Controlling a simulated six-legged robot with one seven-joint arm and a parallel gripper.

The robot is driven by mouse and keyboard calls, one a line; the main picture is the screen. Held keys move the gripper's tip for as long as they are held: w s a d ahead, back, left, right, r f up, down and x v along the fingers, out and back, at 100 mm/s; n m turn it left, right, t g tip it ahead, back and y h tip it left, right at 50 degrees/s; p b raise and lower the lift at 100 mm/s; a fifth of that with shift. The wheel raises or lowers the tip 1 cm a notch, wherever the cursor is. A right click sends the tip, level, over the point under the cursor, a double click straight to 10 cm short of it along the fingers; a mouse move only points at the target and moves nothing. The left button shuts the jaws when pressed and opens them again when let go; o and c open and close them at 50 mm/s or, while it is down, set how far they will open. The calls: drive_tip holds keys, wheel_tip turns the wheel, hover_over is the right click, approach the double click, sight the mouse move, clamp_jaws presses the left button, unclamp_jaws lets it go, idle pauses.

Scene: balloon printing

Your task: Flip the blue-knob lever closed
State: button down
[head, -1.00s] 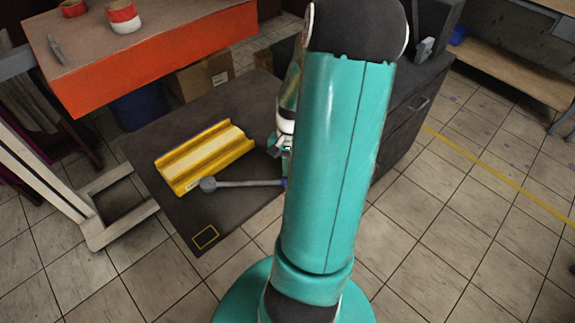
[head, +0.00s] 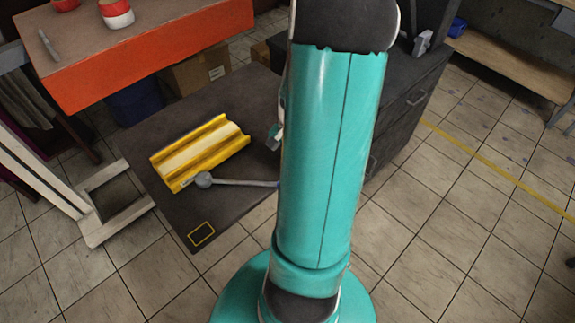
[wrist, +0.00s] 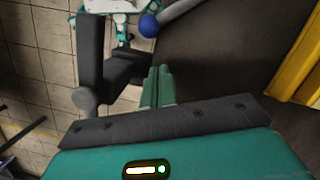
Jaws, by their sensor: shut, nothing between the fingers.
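The lever is a grey bar (head: 240,183) lying low across the dark tabletop, with a round grey pivot (head: 204,180) at its left end beside the yellow channel. In the head view its right end passes behind my arm, so the knob is hidden there. The wrist view shows the blue knob (wrist: 149,26) near the top, with the bar running off to the upper right. My gripper (wrist: 157,85) is shut and empty, its teal fingers together and apart from the knob in the picture. In the head view my arm hides most of the gripper.
The yellow channel (head: 200,152) lies on the dark table (head: 150,140), just behind the lever. An orange-edged bench (head: 160,62) stands at the upper left. A dark drawer cabinet (head: 408,108) is right of my arm. The table's front corner is clear.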

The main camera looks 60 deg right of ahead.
drive_tip(key=shift+w+d+r, duration=0.1)
drive_tip(key=shift+w+d, duration=0.05)
drive_tip(key=shift+d, duration=0.25)
drive_tip(key=v, duration=1)
drive_tip(key=shift+w+d, duration=0.1)
drive_tip(key=shift+w, duration=0.05)
